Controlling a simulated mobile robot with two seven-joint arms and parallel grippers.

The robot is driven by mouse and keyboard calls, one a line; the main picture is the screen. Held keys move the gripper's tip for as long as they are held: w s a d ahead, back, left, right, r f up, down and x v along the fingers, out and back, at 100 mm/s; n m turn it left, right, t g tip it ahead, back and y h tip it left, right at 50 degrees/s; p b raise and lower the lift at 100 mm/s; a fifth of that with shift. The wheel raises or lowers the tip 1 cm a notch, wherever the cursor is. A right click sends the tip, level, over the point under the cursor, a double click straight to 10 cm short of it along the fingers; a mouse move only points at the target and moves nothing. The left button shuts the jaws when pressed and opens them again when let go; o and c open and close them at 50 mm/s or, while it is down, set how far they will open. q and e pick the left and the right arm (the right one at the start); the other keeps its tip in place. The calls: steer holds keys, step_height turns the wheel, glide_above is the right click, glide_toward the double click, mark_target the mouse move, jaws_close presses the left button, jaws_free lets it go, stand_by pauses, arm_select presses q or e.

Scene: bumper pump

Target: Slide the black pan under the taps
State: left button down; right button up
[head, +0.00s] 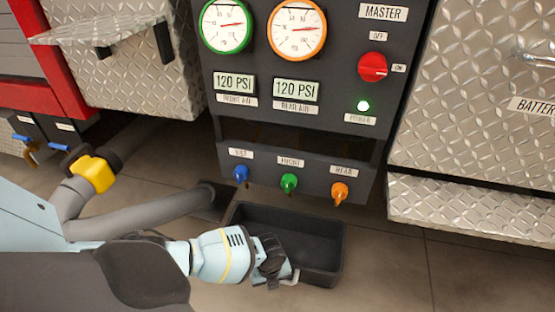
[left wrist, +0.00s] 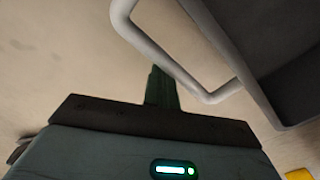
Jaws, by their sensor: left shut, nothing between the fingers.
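The black pan (head: 318,228) lies on the floor, just below the row of taps in the head view. A blue tap (head: 240,174), a green tap (head: 289,183) and an orange tap (head: 340,192) hang from the dark panel. My left gripper (head: 284,274) is at the pan's near side, beside its pale handle (head: 289,281). In the left wrist view the handle loop (left wrist: 166,52) and the pan's wall (left wrist: 240,62) show beyond my closed, empty fingers (left wrist: 161,88). I cannot tell whether the fingers touch the handle. My right gripper is out of view.
The pump panel (head: 305,155) with two gauges stands above the pan. A diamond-plate step (head: 470,208) juts out at the right. A grey hose (head: 150,210) with a yellow fitting (head: 93,174) lies at the left. The floor at the lower right is clear.

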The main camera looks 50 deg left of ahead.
arm_select(q)
steer(key=shift+w+a, duration=0.35)
steer(key=shift+w, duration=0.25)
steer(key=shift+w+a, duration=0.35)
steer(key=shift+w, duration=0.2)
steer(key=shift+w+a, duration=0.35)
steer(key=shift+w, duration=0.2)
steer(key=shift+w+a, duration=0.35)
steer(key=shift+w, duration=0.2)
steer(key=shift+s+d+p, duration=0.25)
steer(key=shift+s+p, duration=0.1)
steer(key=shift+p, duration=0.1)
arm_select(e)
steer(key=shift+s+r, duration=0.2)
arm_select(q)
steer(key=shift+s, duration=0.1)
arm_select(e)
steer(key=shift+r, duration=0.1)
arm_select(q)
steer(key=shift+s+d+p, duration=0.25)
steer(key=shift+s+p, duration=0.1)
steer(key=shift+p, duration=0.15)
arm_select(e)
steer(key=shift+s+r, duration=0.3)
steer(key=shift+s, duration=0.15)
